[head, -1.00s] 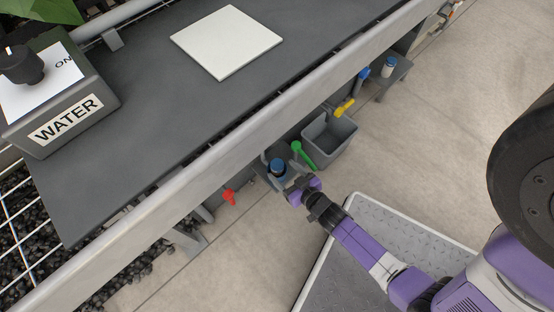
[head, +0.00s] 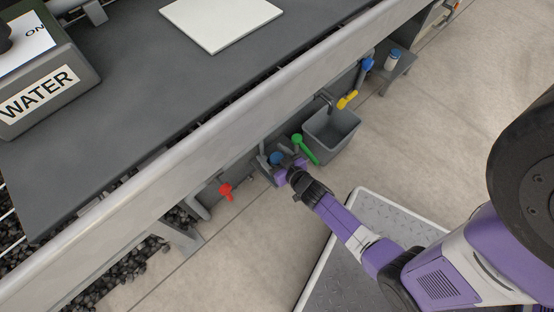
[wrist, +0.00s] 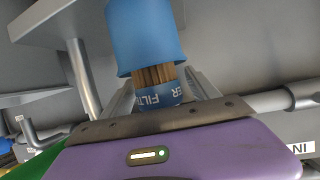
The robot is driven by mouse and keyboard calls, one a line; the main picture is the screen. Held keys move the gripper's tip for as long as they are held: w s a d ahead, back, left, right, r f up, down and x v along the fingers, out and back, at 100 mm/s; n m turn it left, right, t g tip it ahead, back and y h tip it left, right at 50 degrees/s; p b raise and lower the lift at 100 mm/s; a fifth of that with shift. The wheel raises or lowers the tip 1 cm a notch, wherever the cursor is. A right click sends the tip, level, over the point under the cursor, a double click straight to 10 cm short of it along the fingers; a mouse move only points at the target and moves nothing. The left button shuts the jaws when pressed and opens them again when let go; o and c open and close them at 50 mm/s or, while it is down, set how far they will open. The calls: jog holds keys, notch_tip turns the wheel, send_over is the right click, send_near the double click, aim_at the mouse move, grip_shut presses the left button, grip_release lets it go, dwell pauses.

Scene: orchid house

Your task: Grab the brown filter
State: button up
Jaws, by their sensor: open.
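The brown filter (wrist: 152,75) is upright in the wrist view, with brown pleats between a blue top cap and a blue lower band with white letters. In the head view only its blue cap (head: 277,158) shows, under the bench edge. My gripper (head: 283,168) is right at it in the head view. In the wrist view the open fingers of my gripper (wrist: 160,92) stand one on each side of the filter's lower part. I cannot tell whether they touch it. The filter's base is hidden behind the gripper body.
A green-handled valve (head: 304,148) and a grey bin (head: 331,133) are close on the right. A red valve (head: 226,190) is on the left. A white bottle with a blue cap (head: 391,60) stands on a small shelf (head: 399,68). The bench rail (head: 215,150) runs above.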

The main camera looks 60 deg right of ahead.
grip_shut()
jog(key=shift+r, duration=0.15)
